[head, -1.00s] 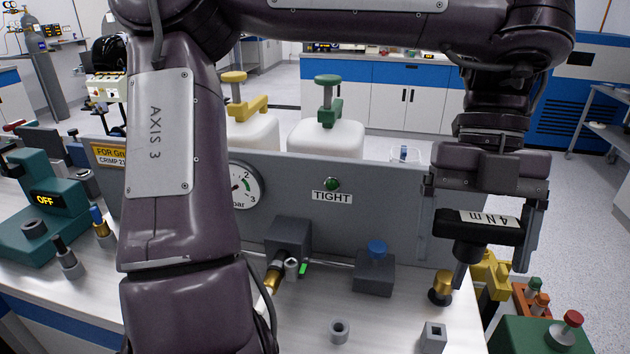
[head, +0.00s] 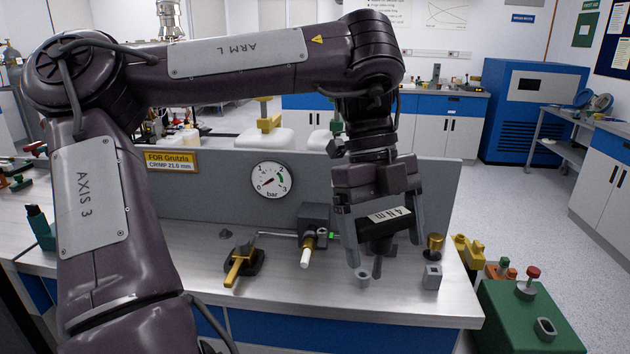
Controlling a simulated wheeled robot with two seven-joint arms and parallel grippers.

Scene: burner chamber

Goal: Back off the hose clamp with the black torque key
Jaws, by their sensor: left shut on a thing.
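My left gripper (head: 385,242) is shut on the black torque key (head: 384,226), gripping its handle, which bears a white "4 Nm" label. The key hangs above the bench with its shaft pointing down. The hose clamp (head: 309,241) sits where the brass fitting and white hose end (head: 305,258) leave a dark grey block (head: 314,215). A small green tag (head: 322,232) shows beside it. The key is to the right of the clamp and apart from it. The clamp screw is too small to make out. My right gripper is not in view.
A grey ring (head: 362,278), a square grey socket (head: 432,277) and a brass knob (head: 434,243) stand on the bench's right part. A yellow-handled valve (head: 240,262) is left of the clamp. The grey panel (head: 220,205) with a gauge (head: 270,180) rises behind.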

